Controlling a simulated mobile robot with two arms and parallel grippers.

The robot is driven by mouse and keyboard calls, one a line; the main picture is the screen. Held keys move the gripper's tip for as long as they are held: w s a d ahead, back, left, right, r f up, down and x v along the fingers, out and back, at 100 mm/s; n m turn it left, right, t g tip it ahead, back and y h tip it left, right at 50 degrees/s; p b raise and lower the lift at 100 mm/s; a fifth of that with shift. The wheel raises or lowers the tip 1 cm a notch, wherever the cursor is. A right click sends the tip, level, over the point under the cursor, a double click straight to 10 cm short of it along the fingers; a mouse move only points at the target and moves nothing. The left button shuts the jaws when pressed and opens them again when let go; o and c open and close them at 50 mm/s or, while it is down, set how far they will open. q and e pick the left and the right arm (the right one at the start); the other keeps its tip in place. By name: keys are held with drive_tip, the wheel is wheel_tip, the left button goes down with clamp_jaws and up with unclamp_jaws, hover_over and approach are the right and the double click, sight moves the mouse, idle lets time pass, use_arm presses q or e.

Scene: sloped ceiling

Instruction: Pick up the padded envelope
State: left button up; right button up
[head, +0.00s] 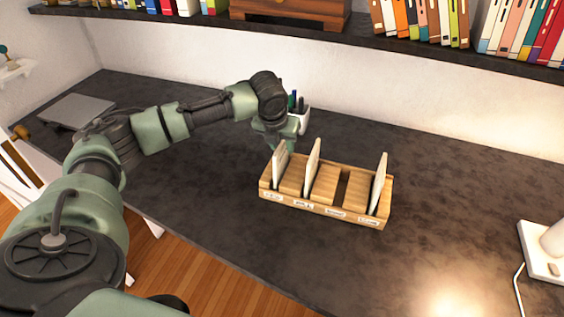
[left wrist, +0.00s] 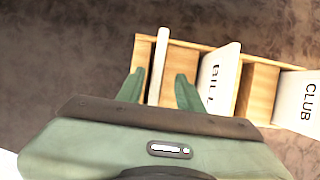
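A wooden sorter (head: 326,213) with labelled slots stands on the dark desk. It holds upright envelopes or cards: a left one (head: 279,168), a middle one (head: 312,167) and a right one (head: 379,184). Which is the padded envelope is not marked; the left one, cream and fairly thick, shows edge-on in the left wrist view (left wrist: 158,66). My left gripper (head: 283,147) is over the sorter's left end. In the left wrist view its fingers (left wrist: 159,78) are open, one on each side of the left envelope, with gaps visible. My right gripper is out of view.
A pen cup (head: 302,118) stands just behind my left gripper. A closed grey laptop (head: 75,112) lies at the desk's left, and a white lamp base (head: 545,255) stands at the right. A bookshelf (head: 360,42) hangs above. The desk front is clear.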

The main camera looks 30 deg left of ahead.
sight(281, 154)
use_arm(q)
drive_tip(key=x, duration=0.3)
drive_tip(key=shift+s+a+f+p, duration=0.2)
drive_tip(key=shift+f+p, duration=0.1)
drive_tip(key=shift+f, duration=0.15)
drive_tip(key=shift+w+f, duration=0.15)
drive_tip(key=shift+f, duration=0.1)
drive_tip(key=shift+r, duration=0.1)
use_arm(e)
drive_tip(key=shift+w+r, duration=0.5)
use_arm(q)
drive_tip(key=shift+f+p, duration=0.3)
drive_tip(key=shift+p, duration=0.15)
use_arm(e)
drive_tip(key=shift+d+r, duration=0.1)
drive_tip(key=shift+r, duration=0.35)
use_arm(q)
clamp_jaws()
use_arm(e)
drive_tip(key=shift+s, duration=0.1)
